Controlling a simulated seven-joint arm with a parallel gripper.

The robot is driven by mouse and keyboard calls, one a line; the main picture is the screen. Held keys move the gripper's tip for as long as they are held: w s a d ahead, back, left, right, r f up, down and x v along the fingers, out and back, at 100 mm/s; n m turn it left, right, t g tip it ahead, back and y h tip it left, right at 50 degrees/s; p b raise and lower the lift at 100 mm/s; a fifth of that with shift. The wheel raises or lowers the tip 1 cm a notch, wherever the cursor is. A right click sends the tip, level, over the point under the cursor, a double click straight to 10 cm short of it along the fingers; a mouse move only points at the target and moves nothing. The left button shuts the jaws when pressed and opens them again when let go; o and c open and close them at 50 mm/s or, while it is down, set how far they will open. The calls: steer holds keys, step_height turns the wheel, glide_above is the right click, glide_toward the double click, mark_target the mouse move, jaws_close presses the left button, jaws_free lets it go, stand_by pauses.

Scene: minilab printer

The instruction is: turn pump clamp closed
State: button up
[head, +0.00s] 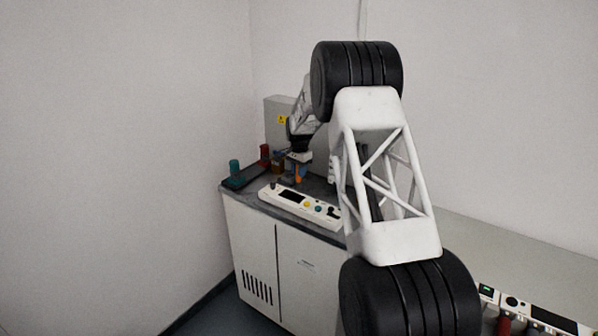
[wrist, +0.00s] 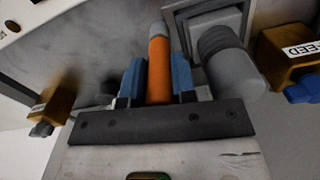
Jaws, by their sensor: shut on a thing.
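An orange lever (wrist: 159,72) with a grey end, which looks like the pump clamp handle, runs between the two blue fingers of my gripper (wrist: 158,85) in the wrist view. The fingers are shut on it, one on each side. In the head view my gripper (head: 299,158) is low over the far end of the cabinet top, and the orange lever (head: 298,174) shows just under it. A grey ribbed cylinder (wrist: 228,58) on a square grey housing (wrist: 205,22) stands right beside the lever. The lever's lower part is hidden by the gripper.
A button panel (head: 300,203) lies at the cabinet's front edge. A teal-capped item (head: 235,167) and a red one (head: 265,152) stand left.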

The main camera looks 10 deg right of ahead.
steer(key=shift+n, duration=0.3)
steer(key=n, duration=0.8)
steer(key=shift+n, duration=0.4)
steer(key=n, duration=0.4)
steer(key=shift+n, duration=2.2)
steer(key=o, duration=0.9)
steer(key=shift+o, duration=0.2)
steer(key=shift+r, duration=0.1)
